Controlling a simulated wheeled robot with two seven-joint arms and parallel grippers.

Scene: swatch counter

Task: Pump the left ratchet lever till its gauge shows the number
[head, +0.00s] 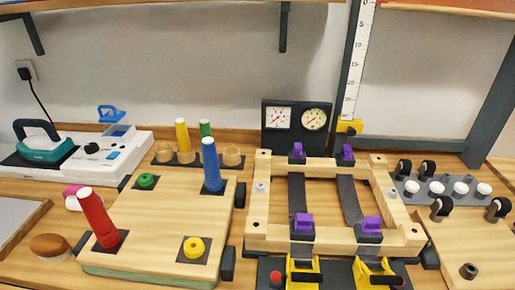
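A wooden frame (257,215) lies on the counter with two dark straps running front to back across it. The left strap (297,195) and right strap (350,198) have purple pieces at both ends. At the front edge, the left yellow ratchet lever (303,273) and right yellow ratchet lever (372,270) are partly cut off by the picture's bottom. A black panel behind the frame carries a left square-faced gauge (279,117) and a right round gauge (314,118). Their numbers are too small to read. Neither of my grippers is in view.
Left of the frame, a wooden board (165,215) carries upright red (97,218) and blue (211,163) handles. A white device (95,155) stands at the far left. A caster rack (440,188) lies right, and a vertical ruler (357,65) rises behind the frame.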

